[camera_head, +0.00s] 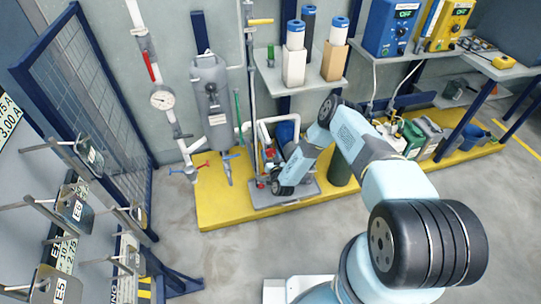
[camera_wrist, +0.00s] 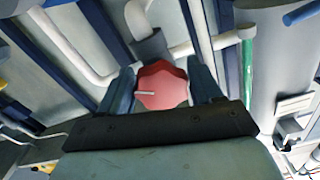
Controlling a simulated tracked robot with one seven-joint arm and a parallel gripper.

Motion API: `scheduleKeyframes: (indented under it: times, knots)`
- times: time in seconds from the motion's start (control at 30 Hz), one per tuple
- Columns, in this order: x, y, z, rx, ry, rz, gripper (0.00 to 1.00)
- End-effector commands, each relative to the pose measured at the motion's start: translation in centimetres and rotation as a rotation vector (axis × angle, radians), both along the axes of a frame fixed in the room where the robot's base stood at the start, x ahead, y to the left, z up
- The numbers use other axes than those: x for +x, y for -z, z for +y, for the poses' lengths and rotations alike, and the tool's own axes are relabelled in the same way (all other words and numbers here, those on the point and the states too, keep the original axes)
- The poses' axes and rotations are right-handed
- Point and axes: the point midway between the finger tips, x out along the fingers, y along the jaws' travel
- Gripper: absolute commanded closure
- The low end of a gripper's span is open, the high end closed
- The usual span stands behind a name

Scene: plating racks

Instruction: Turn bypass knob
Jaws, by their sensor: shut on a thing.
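A red lobed knob (camera_wrist: 161,86) with a pale pointer line sits between the two blue-grey fingers of my gripper (camera_wrist: 162,92) in the wrist view. The fingers are shut on its left and right sides. The pointer line runs roughly level, toward the left of the knob. Behind the knob is a grey fitting (camera_wrist: 154,46) joined to pale pipework. In the head view my arm reaches down to the pump skid (camera_head: 285,192) on the yellow platform. My arm hides the knob and the fingertips there.
A grey cylinder (camera_head: 210,95) and a pressure gauge (camera_head: 162,99) are on the wall at left. A shelf (camera_head: 290,84) with filter cartridges hangs above the skid. Metal racks stand at the left edge. Green and grey containers (camera_head: 412,135) stand right of my arm. The middle floor is clear.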

Motion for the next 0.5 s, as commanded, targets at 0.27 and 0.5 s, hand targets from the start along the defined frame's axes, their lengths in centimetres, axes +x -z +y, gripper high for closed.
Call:
scheduleKeyframes:
  times: [0.27, 0.5]
  knots:
    - [-0.06, 0.08, -0.06, 0.07, 0.001, 0.021, 0.66]
    - [-0.06, 0.09, -0.07, 0.068, 0.002, 0.022, 0.32]
